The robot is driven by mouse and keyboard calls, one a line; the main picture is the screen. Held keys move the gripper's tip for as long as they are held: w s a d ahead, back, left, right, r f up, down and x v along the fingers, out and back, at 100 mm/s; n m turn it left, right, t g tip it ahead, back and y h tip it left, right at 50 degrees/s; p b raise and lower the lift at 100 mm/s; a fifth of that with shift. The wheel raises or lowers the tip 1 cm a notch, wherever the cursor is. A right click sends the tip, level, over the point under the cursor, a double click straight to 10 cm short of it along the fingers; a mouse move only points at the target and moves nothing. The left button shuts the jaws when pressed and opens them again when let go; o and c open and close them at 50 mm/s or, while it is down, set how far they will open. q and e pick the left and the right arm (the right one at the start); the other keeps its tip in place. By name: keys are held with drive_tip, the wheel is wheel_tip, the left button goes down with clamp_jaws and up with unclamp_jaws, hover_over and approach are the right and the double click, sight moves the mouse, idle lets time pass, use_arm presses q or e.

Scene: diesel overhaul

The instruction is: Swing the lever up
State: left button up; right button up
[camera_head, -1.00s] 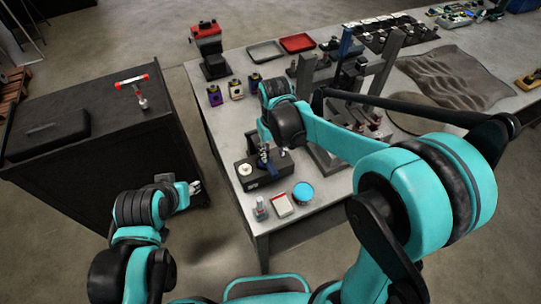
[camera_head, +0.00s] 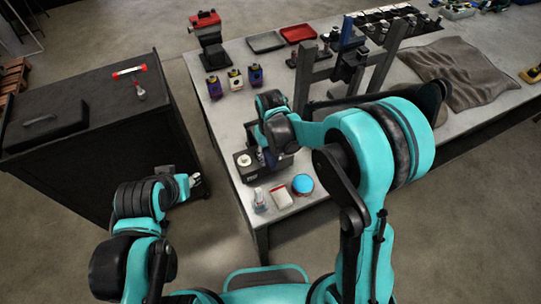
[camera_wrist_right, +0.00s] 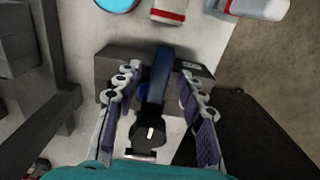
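A dark box-shaped device (camera_head: 248,173) stands near the front left corner of the workbench. In the right wrist view, the device (camera_wrist_right: 112,65) carries a dark blue lever (camera_wrist_right: 158,78) that runs down the middle of the picture. My right gripper (camera_wrist_right: 156,105) is open, with one finger on each side of the lever and a gap to it on both sides. In the head view, my right gripper (camera_head: 268,152) is over the device, and my arm hides much of the lever. My left gripper (camera_head: 198,182) is beside the black cabinet, away from the device; its fingers are too small to read.
A blue-lidded round container (camera_head: 302,185), a white-and-red box (camera_head: 281,198) and a small bottle (camera_head: 259,201) stand in front of the device. Several small bottles (camera_head: 234,80) and a red machine (camera_head: 208,35) stand farther back. A black cabinet (camera_head: 90,140) is on the left.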

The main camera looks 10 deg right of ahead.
clamp_jaws()
drive_tip(key=shift+w+a+r+g+h+p, duration=0.1)
drive_tip(key=shift+w+r+g+h+p, duration=0.2)
drive_tip(key=shift+r+g, duration=0.55)
drive_tip(key=shift+w+a+r+g+h+p, duration=0.1)
drive_tip(key=shift+w+r+g, duration=0.35)
drive_tip(key=shift+r, duration=0.75)
drive_tip(key=shift+w+a+r+g+h+p, duration=0.15)
drive_tip(key=shift+w+r+g+h, duration=0.1)
drive_tip(key=shift+r+g, duration=0.65)
drive_tip(key=shift+r, duration=0.15)
drive_tip(key=shift+o, duration=0.3)
unclamp_jaws()
drive_tip(key=shift+r, duration=0.1)
drive_tip(key=v, duration=1.1)
drive_tip(key=shift+r, duration=0.45)
